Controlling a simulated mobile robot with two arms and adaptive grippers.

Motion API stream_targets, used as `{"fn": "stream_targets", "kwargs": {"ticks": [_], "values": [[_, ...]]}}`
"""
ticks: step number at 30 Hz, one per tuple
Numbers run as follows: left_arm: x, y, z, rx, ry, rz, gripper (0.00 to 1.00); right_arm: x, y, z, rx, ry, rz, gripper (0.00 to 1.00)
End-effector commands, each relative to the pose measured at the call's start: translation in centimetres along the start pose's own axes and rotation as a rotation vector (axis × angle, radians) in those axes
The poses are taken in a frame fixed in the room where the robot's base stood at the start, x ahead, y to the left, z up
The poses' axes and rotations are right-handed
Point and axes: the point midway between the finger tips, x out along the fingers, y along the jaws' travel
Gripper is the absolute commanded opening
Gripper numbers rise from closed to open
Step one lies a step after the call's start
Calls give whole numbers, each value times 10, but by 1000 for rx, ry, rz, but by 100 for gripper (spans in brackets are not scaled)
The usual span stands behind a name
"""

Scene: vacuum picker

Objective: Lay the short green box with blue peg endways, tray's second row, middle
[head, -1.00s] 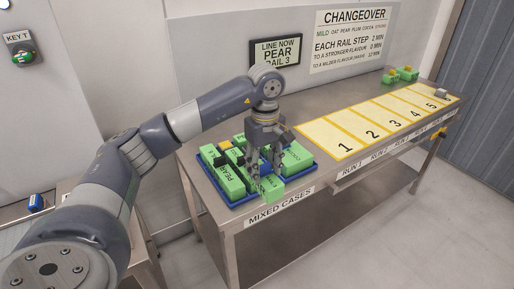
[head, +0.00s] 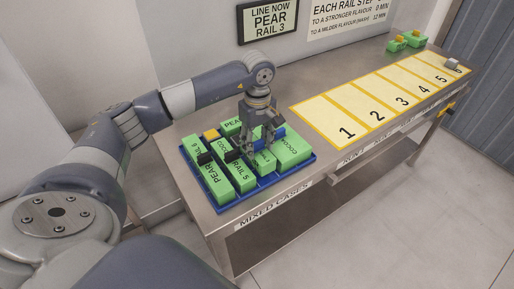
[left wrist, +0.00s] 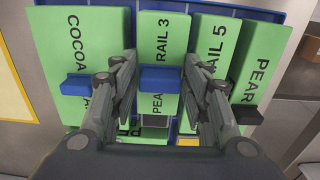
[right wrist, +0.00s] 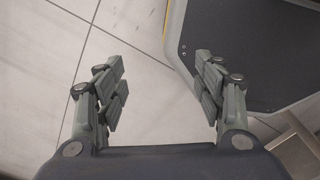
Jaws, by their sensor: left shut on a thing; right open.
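My left gripper (head: 258,150) is shut on a short green box with a blue peg (left wrist: 160,78), lettered RAIL 3 and PEA. In the head view that box (head: 265,164) is partly hidden by the fingers. It is at the front of the blue tray (head: 240,201), between a RAIL 5 box (head: 239,176) and a COCOA box (head: 292,150). Whether it rests on the tray floor I cannot tell. My right gripper (right wrist: 160,85) is open and empty above the floor.
A PEAR box (head: 214,180) fills the tray's left side; a yellow-pegged box (head: 210,135) and another green box (head: 231,125) are behind. Numbered yellow lanes (head: 378,108) lie to the right. Small green boxes (head: 405,41) stand at the far end.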

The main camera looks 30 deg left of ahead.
Motion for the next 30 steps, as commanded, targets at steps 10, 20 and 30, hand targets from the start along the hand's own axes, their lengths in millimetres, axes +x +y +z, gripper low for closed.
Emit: {"fn": "stream_targets", "kwargs": {"ticks": [10,20,30], "values": [[33,0,1,2,-1,2,17,-11,-15,-54,8,82,-18,63],[35,0,1,2,-1,0,63,-8,-13,-30,4,43,-15,63],[34,0,1,1,-1,0,63,-8,-7,-25,1,36,-9,63]]}}
